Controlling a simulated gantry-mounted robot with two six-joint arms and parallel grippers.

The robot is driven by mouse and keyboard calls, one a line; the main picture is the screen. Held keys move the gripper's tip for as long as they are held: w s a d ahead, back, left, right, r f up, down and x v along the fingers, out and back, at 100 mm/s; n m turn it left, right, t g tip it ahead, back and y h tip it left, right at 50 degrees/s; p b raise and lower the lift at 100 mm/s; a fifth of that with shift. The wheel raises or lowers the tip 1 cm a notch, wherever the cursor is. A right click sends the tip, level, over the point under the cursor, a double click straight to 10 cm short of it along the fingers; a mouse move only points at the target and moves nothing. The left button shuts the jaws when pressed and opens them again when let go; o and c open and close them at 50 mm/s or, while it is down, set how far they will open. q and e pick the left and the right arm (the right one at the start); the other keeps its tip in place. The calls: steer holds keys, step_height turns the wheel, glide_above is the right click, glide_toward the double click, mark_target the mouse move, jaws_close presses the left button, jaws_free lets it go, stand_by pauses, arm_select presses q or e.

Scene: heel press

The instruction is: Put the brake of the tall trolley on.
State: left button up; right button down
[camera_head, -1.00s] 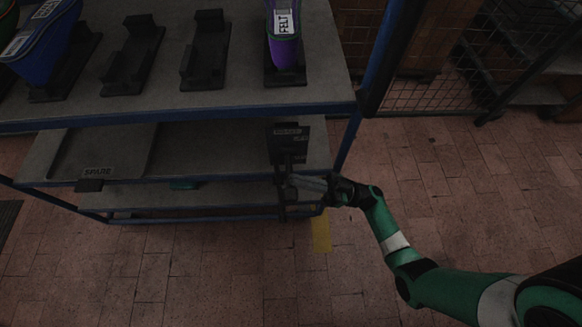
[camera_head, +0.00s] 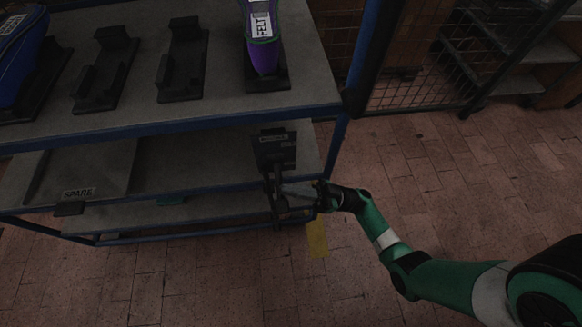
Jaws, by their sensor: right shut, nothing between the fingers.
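The tall trolley (camera_head: 215,122) has a blue frame and grey shelves and stands at the left and middle of the head view. A dark plate with small pale labels (camera_head: 275,150) is at its right end, below the top shelf; I cannot read the labels or tell whether it belongs to the brake. The trolley's wheels and brake pedal are not clearly visible. My left gripper is not in view.
The top shelf carries dark holders, a purple boot marked FELT (camera_head: 262,40) and a blue one (camera_head: 22,65). A tray marked SPARE (camera_head: 90,165) is lower down. A yellow floor mark (camera_head: 316,239) lies near the trolley's right end. Brick floor to the right is open; a mesh fence (camera_head: 420,90) stands behind.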

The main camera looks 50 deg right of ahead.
steer(key=shift+f, duration=0.15)
step_height(320, 180, up, 4)
steer(key=s+p, duration=0.2)
steer(key=p, duration=0.3)
steer(key=s+d+f+b, duration=0.3)
steer(key=s+d+f, duration=0.1)
steer(key=d, duration=0.3)
steer(key=shift+s+f, duration=0.2)
steer(key=shift+f, duration=0.15)
